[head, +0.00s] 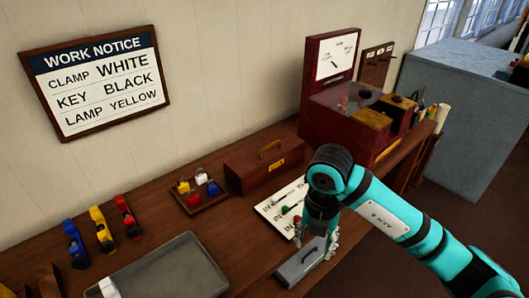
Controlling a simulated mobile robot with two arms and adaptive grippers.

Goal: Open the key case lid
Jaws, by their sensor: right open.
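A small grey case (300,262) with a bar-like handle on its top lies near the front edge of the bench, and its lid looks shut. I take it to be the key case. My right gripper (319,243) is open and points down at the far right end of this case, with its fingers close to the handle. I cannot tell whether they touch it. My right wrist hides part of the area behind the case. My left gripper is not in view.
A white board (277,215) with coloured keys lies just behind the case. A dark red box (262,167) with a brass handle stands farther back. A grey tray (170,272) is to the left. A large red-framed unit (310,125) stands at the back right.

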